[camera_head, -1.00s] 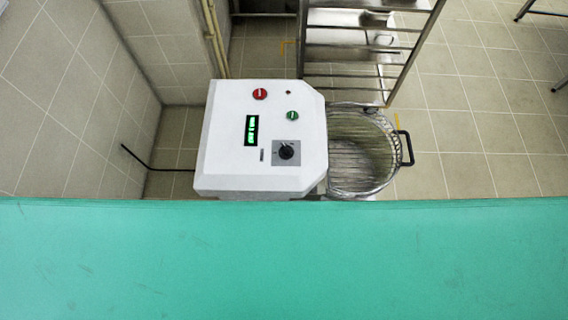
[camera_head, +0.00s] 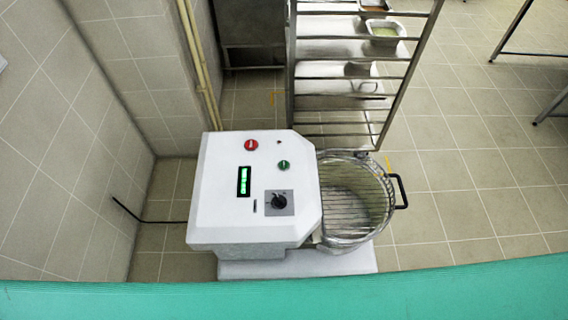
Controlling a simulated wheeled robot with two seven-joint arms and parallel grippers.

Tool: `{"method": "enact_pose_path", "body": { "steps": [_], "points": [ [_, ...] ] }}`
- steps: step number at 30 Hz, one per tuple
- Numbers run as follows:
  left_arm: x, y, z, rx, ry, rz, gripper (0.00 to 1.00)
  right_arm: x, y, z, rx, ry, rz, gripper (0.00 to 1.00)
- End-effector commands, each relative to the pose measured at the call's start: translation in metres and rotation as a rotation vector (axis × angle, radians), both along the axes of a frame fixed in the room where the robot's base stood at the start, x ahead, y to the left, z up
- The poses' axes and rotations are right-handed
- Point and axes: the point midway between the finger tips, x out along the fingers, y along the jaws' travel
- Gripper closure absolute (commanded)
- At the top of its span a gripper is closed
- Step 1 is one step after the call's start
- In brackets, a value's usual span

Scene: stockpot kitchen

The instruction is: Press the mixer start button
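The white mixer (camera_head: 225,215) stands on the floor beyond a green surface. Its top panel carries a green button (camera_head: 284,165), a red button (camera_head: 251,145), a lit green display (camera_head: 244,181) and a black dial (camera_head: 279,202). The green button sits right of and below the red one. The mixer's bowl (camera_head: 345,238), under a wire guard, is on its right side. Neither of my grippers is in view, and nothing covers the panel.
A green surface (camera_head: 300,300) crosses the bottom of the view. A metal rack (camera_head: 350,80) with trays stands behind the mixer. Tiled walls are on the left, with a black cable (camera_head: 150,220) from the mixer. Tiled floor is open to the right.

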Motion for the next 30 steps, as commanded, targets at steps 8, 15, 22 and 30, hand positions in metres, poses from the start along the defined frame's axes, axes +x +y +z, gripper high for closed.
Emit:
{"method": "enact_pose_path", "body": {
  "steps": [8, 15, 22, 30],
  "points": [
    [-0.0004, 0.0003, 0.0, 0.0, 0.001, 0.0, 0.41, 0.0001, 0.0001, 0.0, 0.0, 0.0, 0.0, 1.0],
    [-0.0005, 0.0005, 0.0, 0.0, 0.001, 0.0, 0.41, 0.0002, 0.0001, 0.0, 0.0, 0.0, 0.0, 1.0],
    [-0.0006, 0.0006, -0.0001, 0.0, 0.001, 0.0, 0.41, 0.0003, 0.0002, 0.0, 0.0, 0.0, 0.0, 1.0],
    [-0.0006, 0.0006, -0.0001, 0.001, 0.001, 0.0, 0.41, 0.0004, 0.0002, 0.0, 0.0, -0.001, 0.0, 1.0]
  ]
}}
